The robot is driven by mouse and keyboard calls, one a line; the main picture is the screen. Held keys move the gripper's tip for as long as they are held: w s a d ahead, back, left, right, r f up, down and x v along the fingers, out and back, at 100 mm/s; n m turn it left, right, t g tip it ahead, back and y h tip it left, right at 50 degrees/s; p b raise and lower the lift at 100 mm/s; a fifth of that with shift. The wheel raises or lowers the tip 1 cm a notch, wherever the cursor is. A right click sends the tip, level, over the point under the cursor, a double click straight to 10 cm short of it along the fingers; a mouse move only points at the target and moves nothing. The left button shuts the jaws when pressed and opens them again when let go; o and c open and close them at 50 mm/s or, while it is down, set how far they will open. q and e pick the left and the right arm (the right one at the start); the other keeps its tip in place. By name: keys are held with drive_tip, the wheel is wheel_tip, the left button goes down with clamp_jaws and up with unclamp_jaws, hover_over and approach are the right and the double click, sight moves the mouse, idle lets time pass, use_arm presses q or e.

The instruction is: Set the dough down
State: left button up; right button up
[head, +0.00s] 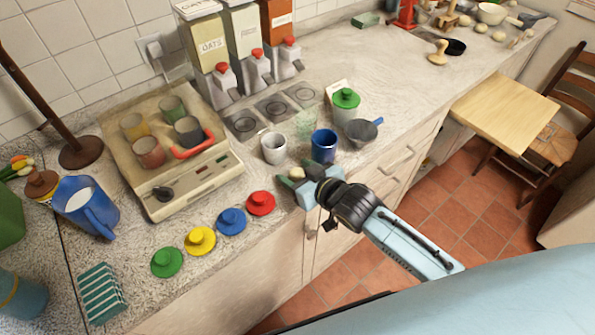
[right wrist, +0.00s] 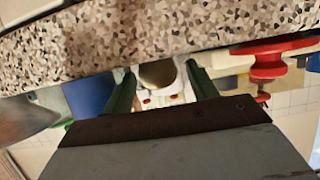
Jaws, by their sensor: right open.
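A small pale lump, seemingly the dough (head: 297,172), lies at the front edge of the stone counter, by the fingers of my right gripper (head: 297,178). In the right wrist view, a pale rounded shape shows between the two green fingers of the right gripper (right wrist: 160,88); I cannot tell whether it is the dough or the mug behind. The right gripper is open. Whether a finger touches the lump cannot be told. My left gripper is not in view.
A white mug (head: 274,149) and a blue mug (head: 324,146) stand just behind the gripper. A red lid (head: 261,203) lies left of it, beside other coloured lids. A tray machine with cups (head: 190,185) stands further left.

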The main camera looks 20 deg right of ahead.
drive_tip(key=shift+r, duration=0.1)
drive_tip(key=shift+s+r, duration=0.1)
drive_tip(key=shift+s, duration=0.05)
drive_tip(key=p+v, duration=0.1)
drive_tip(key=v, duration=1)
drive_tip(key=shift+s+d+r, duration=0.15)
drive_tip(key=shift+s, duration=0.15)
